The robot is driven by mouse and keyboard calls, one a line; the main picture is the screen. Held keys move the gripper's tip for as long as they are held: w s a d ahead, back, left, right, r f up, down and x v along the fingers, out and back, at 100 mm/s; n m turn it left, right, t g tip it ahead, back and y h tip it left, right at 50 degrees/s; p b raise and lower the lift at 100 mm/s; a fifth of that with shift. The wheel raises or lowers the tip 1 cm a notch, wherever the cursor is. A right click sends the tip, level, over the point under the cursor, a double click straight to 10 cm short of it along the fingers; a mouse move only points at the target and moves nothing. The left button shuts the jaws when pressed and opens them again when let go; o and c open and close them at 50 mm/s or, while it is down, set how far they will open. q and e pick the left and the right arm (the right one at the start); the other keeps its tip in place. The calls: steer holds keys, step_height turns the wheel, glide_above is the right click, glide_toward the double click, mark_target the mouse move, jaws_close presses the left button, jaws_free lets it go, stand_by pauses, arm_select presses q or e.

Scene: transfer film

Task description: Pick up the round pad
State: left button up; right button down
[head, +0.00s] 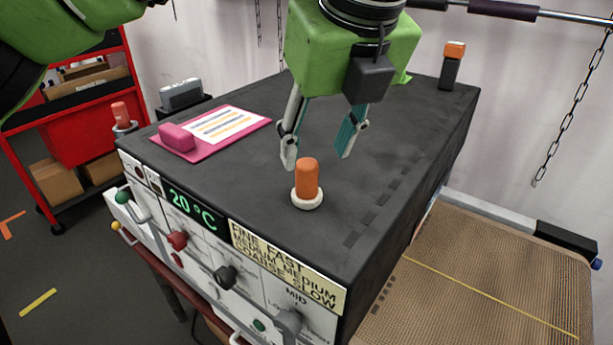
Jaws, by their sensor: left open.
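A round white pad (306,202) with an upright orange handle (306,178) stands on the dark top of the machine (230,185), near its front edge. I take this to be the round pad. My left gripper (318,155) points down from above, with its two fingers spread and nothing between them. In the picture its fingertips lie just above and to either side of the handle's top. I cannot tell the exact gap in depth, but no contact shows. My right gripper is not in view.
A pink block (176,137) and a striped sheet (226,125) lie on a pink board (205,150) at the left. An orange-topped dark block (452,66) stands at the back right. Another orange-handled piece (121,115) is at the left corner. The top's right side is mostly clear.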

mark_target(309, 165)
arm_select(q)
steer(key=shift+w+a+f, duration=0.15)
steer(key=shift+w+f, duration=0.7)
steer(key=shift+f, duration=0.3)
steer(key=shift+w+a+f+p, duration=0.1)
steer(key=shift+w+f+p, duration=0.4)
steer(key=shift+p, duration=0.15)
steer(key=shift+a+f+p, duration=0.3)
steer(key=shift+f+p, duration=0.55)
steer(key=shift+p, duration=0.2)
steer(key=x, duration=0.2)
steer(key=shift+w+f+p, duration=0.1)
steer(key=shift+f+p, duration=0.25)
steer(key=shift+f, duration=0.1)
steer(key=c, duration=1.1)
steer(key=shift+c, duration=0.6)
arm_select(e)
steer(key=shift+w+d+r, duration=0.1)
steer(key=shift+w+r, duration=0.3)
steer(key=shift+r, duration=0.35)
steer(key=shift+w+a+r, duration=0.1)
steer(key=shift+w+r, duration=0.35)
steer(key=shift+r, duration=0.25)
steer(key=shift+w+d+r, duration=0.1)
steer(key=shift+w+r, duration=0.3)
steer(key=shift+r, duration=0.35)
